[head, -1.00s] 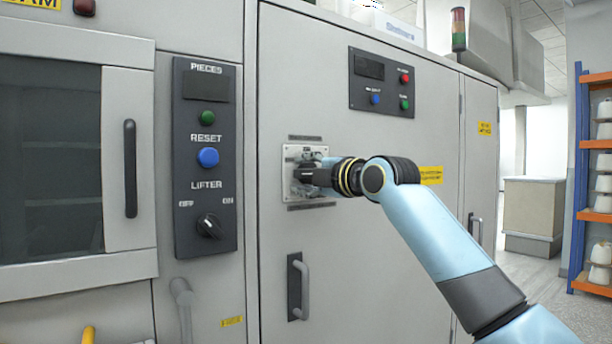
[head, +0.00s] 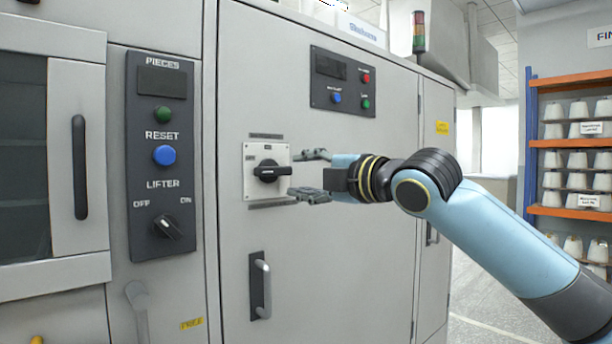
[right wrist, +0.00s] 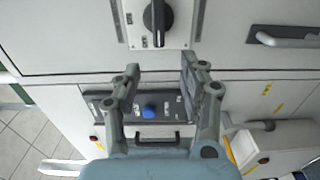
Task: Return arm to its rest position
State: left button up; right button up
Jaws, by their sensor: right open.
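My right arm comes in from the right in the head view. Its gripper (head: 309,176) is open and empty, with its fingers pointing left at a black rotary handle (head: 272,172) on a pale plate (head: 252,188). A small gap shows between the fingertips and the handle, which lies about level. In the right wrist view the open fingers (right wrist: 160,66) are spread apart with nothing between them, and the handle (right wrist: 158,15) shows beyond the tips. My left gripper is not in view.
The grey cabinet door (head: 335,240) is close in front of the arm, with a protruding door handle (head: 262,285) below. A control panel (head: 160,225) with a lifter knob is at left. Shelves of white bobbins (head: 580,140) stand at right. Open floor (head: 480,300) shows beyond the cabinet.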

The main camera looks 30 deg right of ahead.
dwell(0.4)
jog(key=d+f+m+g+h, duration=0.1)
jog(key=d+f+m+g, duration=0.1)
jog(key=f, duration=1.1)
jog(key=d+f+m+g+h, duration=0.1)
jog(key=d+f+m+g, duration=0.1)
jog(key=f, duration=1.1)
jog(key=s+d+f+m+g+h+b, duration=0.1)
jog(key=s+f+m+g, duration=0.35)
jog(key=f, duration=0.85)
jog(key=s+d+f+m+g, duration=0.1)
jog(key=s+f, duration=0.6)
jog(key=f, duration=0.6)
jog(key=s+a+f+m+g, duration=0.2)
jog(key=s+f, duration=0.7)
jog(key=s, duration=0.1)
jog(key=s+a+f+m+g, duration=0.2)
jog(key=s+f, duration=0.8)
jog(key=s+a+f+m+g, duration=0.1)
jog(key=s+a+f+m, duration=0.1)
jog(key=s, duration=0.9)
jog(key=s+a+f+m+g, duration=0.1)
jog(key=s+f+m, duration=0.3)
jog(key=s, duration=0.6)
jog(key=shift+s+a+f+g+b, duration=0.35)
jog(key=shift+f+g, duration=0.4)
jog(key=shift+f, duration=0.2)
